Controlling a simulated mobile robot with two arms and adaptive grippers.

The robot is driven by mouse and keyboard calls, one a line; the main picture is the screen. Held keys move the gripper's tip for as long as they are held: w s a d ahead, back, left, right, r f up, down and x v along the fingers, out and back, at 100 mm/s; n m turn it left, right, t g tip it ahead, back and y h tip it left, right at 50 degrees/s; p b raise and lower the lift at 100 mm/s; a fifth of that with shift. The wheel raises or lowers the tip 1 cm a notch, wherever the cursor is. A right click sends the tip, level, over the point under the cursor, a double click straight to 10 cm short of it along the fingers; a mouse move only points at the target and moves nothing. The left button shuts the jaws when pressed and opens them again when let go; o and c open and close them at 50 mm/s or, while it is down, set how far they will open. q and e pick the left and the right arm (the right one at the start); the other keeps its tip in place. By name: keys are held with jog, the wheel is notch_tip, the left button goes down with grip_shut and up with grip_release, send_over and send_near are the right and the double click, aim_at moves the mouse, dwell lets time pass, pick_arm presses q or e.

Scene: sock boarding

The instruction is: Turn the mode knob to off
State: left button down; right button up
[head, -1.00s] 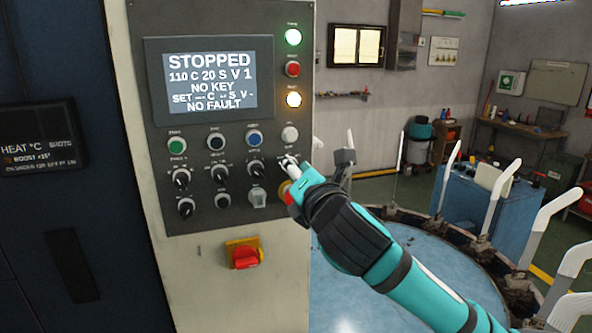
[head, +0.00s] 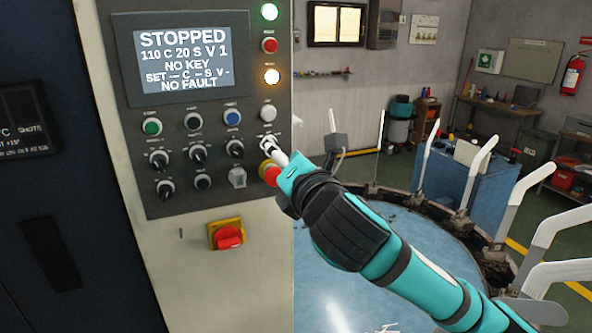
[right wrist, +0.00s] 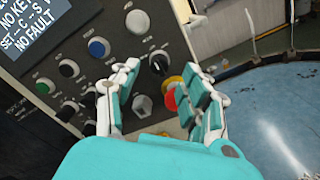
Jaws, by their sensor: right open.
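The grey control panel (head: 215,198) carries several black selector knobs with white pointers; their labels are too small to read, so I cannot tell which is the mode knob. My right gripper (head: 279,154) is at the knob at the right end of the upper knob row (head: 267,143). In the right wrist view, the right gripper (right wrist: 162,82) is open, with its fingers on either side of the line to that knob (right wrist: 159,64). The knob shows beyond the fingertips; I cannot tell whether they touch it. My left gripper is not in view.
A red emergency button (head: 269,173) on a yellow base sits just below the knob, close to the right gripper's fingers. A red rotary switch (head: 229,238) is lower down. The screen (head: 183,60) reads STOPPED, NO KEY, NO FAULT. White sock forms (head: 465,180) stand at right.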

jog(key=v, duration=0.8)
jog(key=shift+s, duration=0.25)
jog(key=shift+d, duration=0.1)
